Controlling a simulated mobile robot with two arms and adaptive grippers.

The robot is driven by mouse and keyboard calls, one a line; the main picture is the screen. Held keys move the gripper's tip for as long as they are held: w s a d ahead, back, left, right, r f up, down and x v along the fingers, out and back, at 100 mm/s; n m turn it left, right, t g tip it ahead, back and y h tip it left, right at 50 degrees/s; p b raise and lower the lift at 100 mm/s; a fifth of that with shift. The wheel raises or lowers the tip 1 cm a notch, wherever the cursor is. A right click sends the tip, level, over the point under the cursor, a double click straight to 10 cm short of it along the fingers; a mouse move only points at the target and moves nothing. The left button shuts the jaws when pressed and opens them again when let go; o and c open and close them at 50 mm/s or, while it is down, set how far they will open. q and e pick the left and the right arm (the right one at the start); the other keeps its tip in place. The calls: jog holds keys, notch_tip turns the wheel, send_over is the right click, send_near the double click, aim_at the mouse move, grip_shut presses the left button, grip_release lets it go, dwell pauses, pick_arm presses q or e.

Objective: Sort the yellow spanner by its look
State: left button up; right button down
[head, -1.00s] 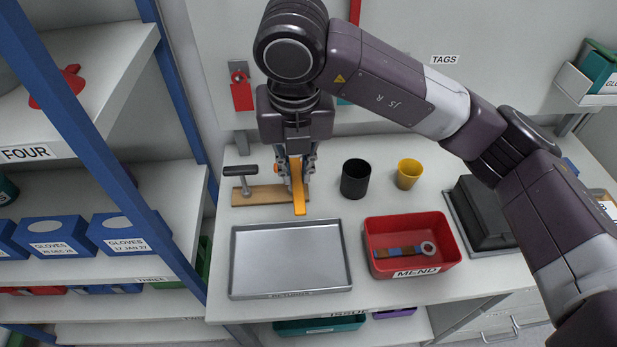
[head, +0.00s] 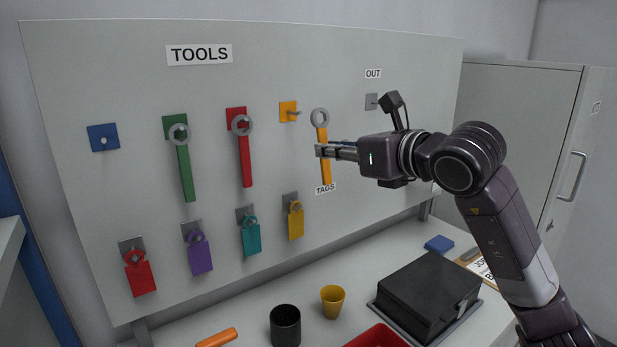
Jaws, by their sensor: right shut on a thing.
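The yellow spanner (head: 325,168) hangs upright in my right gripper (head: 322,151), with its grey ring end at the top. The gripper is shut on the handle, in front of the tool board (head: 360,60). The yellow square with a peg (head: 289,111) is just left of the spanner's ring and shows no tool on it. The grey OUT plate with a peg (head: 371,101) is to the right and also looks bare. My left gripper is out of view.
A green spanner (head: 185,170) and a red spanner (head: 245,160) hang on the board; the blue square (head: 103,138) is bare. Several coloured tags hang below. A black cup (head: 285,325), yellow cup (head: 332,301), black box (head: 428,295) and red bin (head: 378,337) stand below.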

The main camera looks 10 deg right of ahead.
jog(key=p+x, duration=0.2)
jog(key=x, duration=0.7)
jog(key=shift+w+r+p, duration=0.3)
jog(key=shift+w+p, duration=0.05)
dwell(0.7)
dwell(0.6)
jog(key=c, duration=1.8)
grip_release()
